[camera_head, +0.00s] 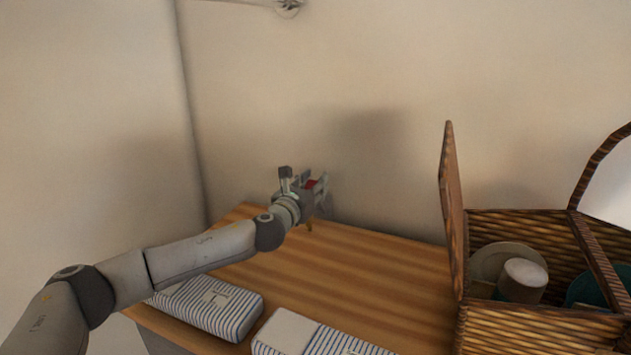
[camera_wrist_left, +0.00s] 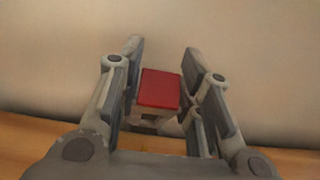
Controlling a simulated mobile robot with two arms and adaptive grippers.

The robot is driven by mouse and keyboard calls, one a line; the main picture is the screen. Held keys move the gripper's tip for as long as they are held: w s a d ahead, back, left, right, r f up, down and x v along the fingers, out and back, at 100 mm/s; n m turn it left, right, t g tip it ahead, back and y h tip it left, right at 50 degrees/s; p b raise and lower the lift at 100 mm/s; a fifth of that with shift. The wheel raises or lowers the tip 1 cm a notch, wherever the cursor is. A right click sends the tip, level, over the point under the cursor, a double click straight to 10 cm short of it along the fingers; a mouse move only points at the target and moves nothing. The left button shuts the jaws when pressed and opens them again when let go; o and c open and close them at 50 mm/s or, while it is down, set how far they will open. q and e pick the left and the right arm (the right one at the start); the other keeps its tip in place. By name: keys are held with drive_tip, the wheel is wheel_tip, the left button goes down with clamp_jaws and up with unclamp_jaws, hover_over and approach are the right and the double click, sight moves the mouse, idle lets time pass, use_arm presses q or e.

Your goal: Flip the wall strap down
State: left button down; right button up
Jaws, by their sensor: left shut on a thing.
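My left gripper (camera_head: 319,188) is at the wall above the back edge of the wooden top. It is shut on a small red-faced piece (camera_head: 312,184), which seems to be the wall strap. In the left wrist view the red face (camera_wrist_left: 159,89) sits between the two fingers of the gripper (camera_wrist_left: 162,54), with a pale part below it. The fingers hide most of the piece in the head view, so I cannot tell its full shape or how it joins the wall. My right gripper is not in view.
The wooden top (camera_head: 345,275) is clear in the middle. Two striped cloth bundles (camera_head: 212,306) (camera_head: 300,335) lie at its front. An open wicker basket (camera_head: 530,225) with dishes stands at the right, its lid (camera_head: 452,205) upright. A side wall (camera_head: 90,120) is at the left.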

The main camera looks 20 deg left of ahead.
use_arm(q)
drive_tip(key=shift+s+f, duration=0.9)
drive_tip(key=shift+s, duration=0.15)
drive_tip(key=shift+s+f, duration=1)
drive_tip(key=shift+s, duration=0.05)
drive_tip(key=c, duration=1.3)
unclamp_jaws()
drive_tip(key=shift+o, duration=0.9)
drive_tip(key=shift+s+a+r, duration=0.1)
drive_tip(key=shift+s+r, duration=0.05)
drive_tip(key=shift+s, duration=0.1)
drive_tip(key=shift+s+r, duration=0.25)
drive_tip(key=shift+w, duration=0.1)
drive_tip(key=shift+f, duration=0.1)
